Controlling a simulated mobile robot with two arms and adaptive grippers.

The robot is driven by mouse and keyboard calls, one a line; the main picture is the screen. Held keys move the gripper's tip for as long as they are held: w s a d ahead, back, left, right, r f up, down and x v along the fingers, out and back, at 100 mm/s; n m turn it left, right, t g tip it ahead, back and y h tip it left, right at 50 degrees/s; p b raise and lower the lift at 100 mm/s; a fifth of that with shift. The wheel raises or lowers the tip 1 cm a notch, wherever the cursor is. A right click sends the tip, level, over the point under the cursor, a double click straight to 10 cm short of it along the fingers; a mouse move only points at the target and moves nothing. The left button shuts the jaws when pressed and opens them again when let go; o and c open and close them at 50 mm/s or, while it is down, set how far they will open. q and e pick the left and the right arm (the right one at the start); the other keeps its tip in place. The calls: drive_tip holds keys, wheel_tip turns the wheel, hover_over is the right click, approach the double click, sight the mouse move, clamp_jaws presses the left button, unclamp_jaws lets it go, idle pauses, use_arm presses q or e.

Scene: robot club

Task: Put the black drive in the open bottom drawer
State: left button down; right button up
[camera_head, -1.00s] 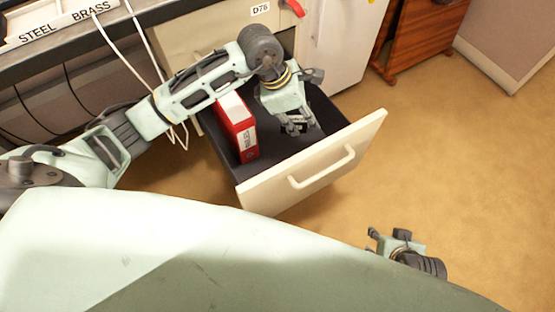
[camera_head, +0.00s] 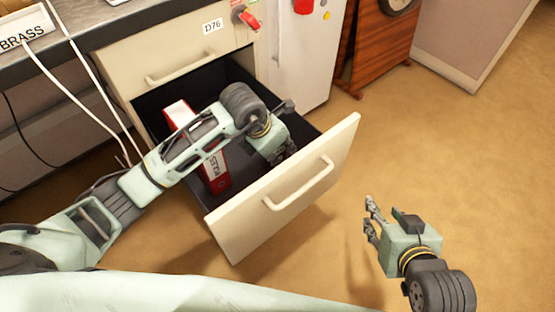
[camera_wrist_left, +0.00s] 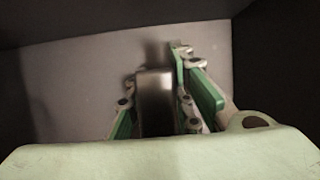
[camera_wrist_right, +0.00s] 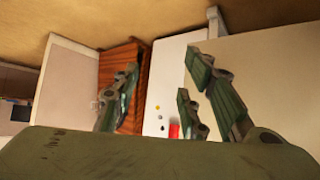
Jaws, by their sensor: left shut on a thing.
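The open bottom drawer (camera_head: 228,243) is pulled out from the cabinet, its cream front and handle facing me. My left gripper (camera_head: 284,153) reaches down inside it, on the right side near the front panel. In the left wrist view, the left gripper is shut on the black drive (camera_wrist_left: 155,100), a dark block between its green-padded fingers, near the drawer floor (camera_wrist_left: 75,85). Whether the drive touches the floor, I cannot tell. In the head view the drive is hidden. My right gripper (camera_head: 370,218) is open and empty over the floor, right of the drawer; its spread fingers show in the right wrist view (camera_wrist_right: 160,95).
A red binder (camera_head: 216,170) stands in the drawer to the left of my left gripper. A closed drawer (camera_head: 180,55) labelled D76 is above. A white cabinet (camera_head: 310,60) and a wooden cabinet (camera_head: 373,45) stand behind. The tan floor (camera_head: 450,150) at right is clear.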

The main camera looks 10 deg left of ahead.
use_arm(q)
wheel_tip(320, 180, down, 4)
drive_tip(key=shift+r+b, duration=0.1)
drive_tip(key=shift+b, duration=0.4)
use_arm(e)
drive_tip(key=w+r+t, duration=0.1)
drive_tip(key=w+a+r+t, duration=0.1)
drive_tip(key=r, duration=0.1)
drive_tip(key=w+r+t+y, duration=0.1)
drive_tip(key=shift+w+a+r, duration=0.2)
drive_tip(key=shift+w+a, duration=0.1)
use_arm(q)
drive_tip(key=c, duration=1.5)
unclamp_jaws()
drive_tip(key=shift+c, duration=0.2)
use_arm(e)
drive_tip(key=shift+w+r, duration=0.15)
